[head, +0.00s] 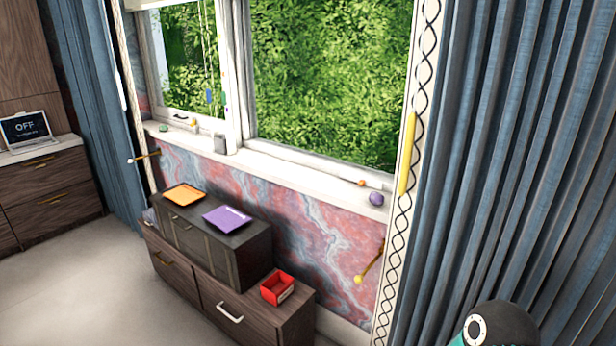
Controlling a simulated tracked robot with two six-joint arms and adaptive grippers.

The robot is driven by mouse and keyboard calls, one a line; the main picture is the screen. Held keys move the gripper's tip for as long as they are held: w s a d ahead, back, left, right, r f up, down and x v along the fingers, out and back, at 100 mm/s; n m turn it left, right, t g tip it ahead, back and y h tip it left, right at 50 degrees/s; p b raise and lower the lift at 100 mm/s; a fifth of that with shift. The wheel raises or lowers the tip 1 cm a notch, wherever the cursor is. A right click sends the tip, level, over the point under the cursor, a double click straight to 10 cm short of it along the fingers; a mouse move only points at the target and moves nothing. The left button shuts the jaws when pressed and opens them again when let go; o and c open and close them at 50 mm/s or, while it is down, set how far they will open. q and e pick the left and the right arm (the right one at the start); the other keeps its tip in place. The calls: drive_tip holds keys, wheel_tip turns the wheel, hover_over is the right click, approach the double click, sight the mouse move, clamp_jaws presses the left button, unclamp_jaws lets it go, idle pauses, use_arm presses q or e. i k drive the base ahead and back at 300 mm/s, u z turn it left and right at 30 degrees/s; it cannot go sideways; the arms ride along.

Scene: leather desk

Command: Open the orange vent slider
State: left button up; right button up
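A small orange knob (361,183) sits at the right end of the window's lower frame, just above the white sill. It looks like the vent slider, but it is too small to tell whether it is open or closed. A round purple object (376,198) is on the sill just right of it. A dark rounded part with a white ring at the bottom right edge appears to be part of my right arm. Neither gripper's fingers are in view, and nothing of mine is near the orange knob.
Below the window, a low wooden cabinet (262,320) carries a dark chest (240,255) and a red box (277,288). An orange tray (184,194) and a purple tray (227,217) lie on the chest. Blue curtains (500,170) hang at right. Pale floor (85,275) is clear at left.

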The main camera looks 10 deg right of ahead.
sight(361, 182)
drive_tip(key=u, duration=0.1)
drive_tip(key=i, duration=1.2)
drive_tip(key=z, duration=0.5)
